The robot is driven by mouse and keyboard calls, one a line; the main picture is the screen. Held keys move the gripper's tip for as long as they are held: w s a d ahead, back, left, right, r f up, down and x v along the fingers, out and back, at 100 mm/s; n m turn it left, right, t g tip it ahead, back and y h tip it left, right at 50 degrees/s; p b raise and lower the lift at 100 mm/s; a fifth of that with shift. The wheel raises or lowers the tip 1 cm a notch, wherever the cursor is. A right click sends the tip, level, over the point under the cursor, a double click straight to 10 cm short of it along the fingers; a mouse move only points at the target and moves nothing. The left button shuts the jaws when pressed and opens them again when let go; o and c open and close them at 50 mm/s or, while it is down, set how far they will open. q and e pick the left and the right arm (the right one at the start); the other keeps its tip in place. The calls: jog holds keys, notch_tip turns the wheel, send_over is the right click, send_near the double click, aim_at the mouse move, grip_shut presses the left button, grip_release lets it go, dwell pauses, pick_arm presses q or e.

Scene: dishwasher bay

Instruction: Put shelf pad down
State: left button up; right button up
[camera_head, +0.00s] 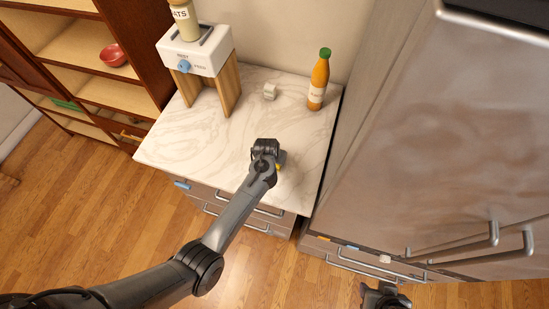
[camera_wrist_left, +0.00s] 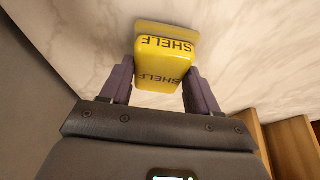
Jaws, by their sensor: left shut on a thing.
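The yellow shelf pad (camera_wrist_left: 163,70), marked SHELF, is between the fingers of my left gripper (camera_wrist_left: 158,85) in the left wrist view. The gripper is shut on it. Marble lies close behind the pad; I cannot tell whether they touch. In the head view my left gripper (camera_head: 266,149) is over the front part of the marble counter (camera_head: 178,136). Only a small yellow bit of the pad (camera_head: 279,167) shows there beside the gripper; the rest is hidden. My right gripper (camera_head: 385,297) is at the bottom right, low by the drawers, and its jaws are unclear.
A white dispenser (camera_head: 196,50) on wooden legs stands at the counter's back left. A small pale object (camera_head: 270,91) and an orange bottle (camera_head: 318,82) with a green cap stand at the back. A tall steel cabinet (camera_head: 425,135) bounds the right. The counter's middle is mostly clear.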

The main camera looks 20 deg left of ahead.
pick_arm(q)
jog(key=shift+f, duration=0.55)
jog(key=shift+f, duration=0.15)
jog(key=o, duration=0.9)
jog(key=shift+r, duration=0.2)
